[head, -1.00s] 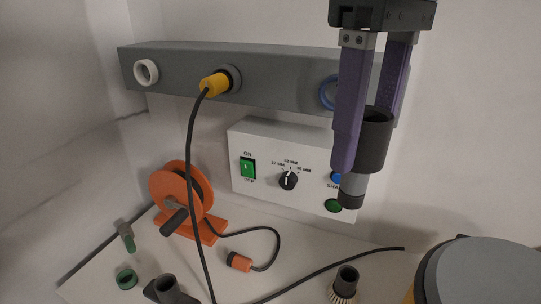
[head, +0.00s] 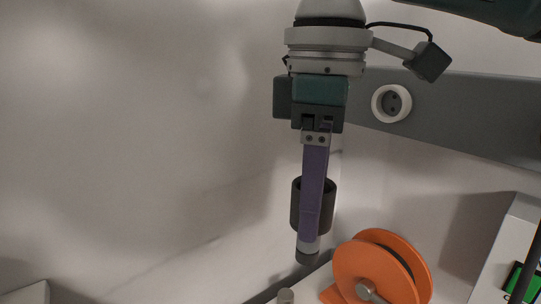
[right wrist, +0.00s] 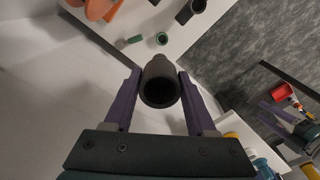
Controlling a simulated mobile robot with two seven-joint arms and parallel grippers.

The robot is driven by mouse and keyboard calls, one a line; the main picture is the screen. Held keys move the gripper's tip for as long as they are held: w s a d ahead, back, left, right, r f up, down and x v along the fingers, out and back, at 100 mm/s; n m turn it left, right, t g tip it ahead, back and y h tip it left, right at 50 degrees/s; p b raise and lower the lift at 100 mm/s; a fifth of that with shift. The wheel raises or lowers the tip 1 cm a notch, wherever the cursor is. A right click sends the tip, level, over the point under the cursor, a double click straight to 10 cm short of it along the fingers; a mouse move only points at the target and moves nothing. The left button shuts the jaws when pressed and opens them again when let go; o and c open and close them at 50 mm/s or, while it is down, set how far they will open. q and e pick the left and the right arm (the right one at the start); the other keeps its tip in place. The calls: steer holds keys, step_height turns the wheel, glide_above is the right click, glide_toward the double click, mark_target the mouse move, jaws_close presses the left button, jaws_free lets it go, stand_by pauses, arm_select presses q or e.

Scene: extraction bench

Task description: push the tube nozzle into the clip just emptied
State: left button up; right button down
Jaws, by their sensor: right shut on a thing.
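My right gripper (head: 313,222) is shut on the dark grey tube nozzle (head: 297,207) and holds it upright, wide end up, with a lighter band and a dark tip below. In the right wrist view, the fingers of the gripper (right wrist: 159,86) grip the nozzle (right wrist: 158,69) from both sides, and I look into its open round end. The nozzle is in the air, in front of the pale wall in the head view. I cannot make out the emptied clip in either view.
An orange reel (head: 371,268) stands at lower right. A grey wall duct with a white socket (head: 391,103) runs behind on the right, and a white box (head: 507,240) is at the right edge.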

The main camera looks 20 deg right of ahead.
arm_select(q)
step_height(320, 180, down, 10)
steer(key=b, duration=0.7)
steer(key=shift+s+r, duration=0.15)
steer(key=shift+r, duration=0.1)
arm_select(e)
step_height(320, 180, down, 18)
steer(key=a+n, duration=0.2)
steer(key=n, duration=0.8)
steer(key=shift+w+a+f+n, duration=0.15)
steer(key=shift+w+f+n, duration=0.1)
steer(key=shift+w+n, duration=0.1)
arm_select(q)
steer(key=shift+d, duration=0.1)
steer(key=shift+r, duration=0.2)
step_height(320, 180, down, 3)
steer(key=b, duration=0.3)
arm_select(e)
step_height(320, 180, down, 6)
steer(key=shift+r, duration=0.1)
arm_select(q)
steer(key=shift+r, duration=0.15)
